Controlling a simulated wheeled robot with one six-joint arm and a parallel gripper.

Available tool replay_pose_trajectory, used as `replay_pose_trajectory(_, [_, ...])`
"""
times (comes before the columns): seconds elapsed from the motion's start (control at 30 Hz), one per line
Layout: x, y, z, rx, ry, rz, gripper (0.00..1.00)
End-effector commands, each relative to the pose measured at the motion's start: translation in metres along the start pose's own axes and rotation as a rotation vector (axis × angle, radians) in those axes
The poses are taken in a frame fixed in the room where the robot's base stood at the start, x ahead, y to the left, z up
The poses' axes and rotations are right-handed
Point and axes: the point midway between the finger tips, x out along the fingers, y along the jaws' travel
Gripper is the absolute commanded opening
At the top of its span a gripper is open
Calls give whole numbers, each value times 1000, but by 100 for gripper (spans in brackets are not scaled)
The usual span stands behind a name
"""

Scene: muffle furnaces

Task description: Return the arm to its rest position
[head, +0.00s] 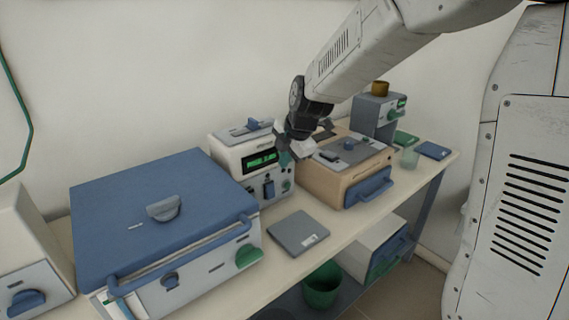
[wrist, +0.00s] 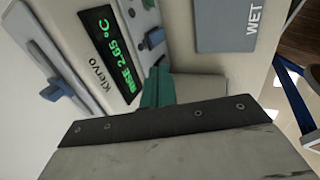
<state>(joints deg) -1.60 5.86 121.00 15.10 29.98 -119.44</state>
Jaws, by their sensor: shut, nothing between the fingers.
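My gripper (head: 285,158) hangs from my arm in the middle of the head view, close to the front of a cream instrument (head: 232,150) with a green lit display. Its teal fingers are together and hold nothing. I cannot tell whether they touch the instrument. In the wrist view the teal fingers (wrist: 157,87) point at the area beside the instrument's front, and its display (wrist: 112,48) with green text and the name "Klervo" is at the left. My arm reaches in from the upper right of the head view.
A large blue-lidded furnace (head: 150,215) stands left and a tan furnace (head: 335,170) right of my gripper. A flat grey plate (head: 298,232) lies between them, marked "WET" in the wrist view (wrist: 228,22). A grey unit (head: 372,115) stands behind. A green bin (head: 322,286) is below.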

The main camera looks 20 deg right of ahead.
Motion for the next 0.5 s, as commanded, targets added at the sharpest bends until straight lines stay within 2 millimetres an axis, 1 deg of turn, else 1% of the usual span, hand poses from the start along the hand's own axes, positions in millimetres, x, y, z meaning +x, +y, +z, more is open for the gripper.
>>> replay_pose_trajectory(0.33, [0,0,1,13,0,0,0])
replay_pose_trajectory(0.43, [0,-3,0,97,5,-11,0])
replay_pose_trajectory(0.5, [1,-11,-3,213,14,-46,0])
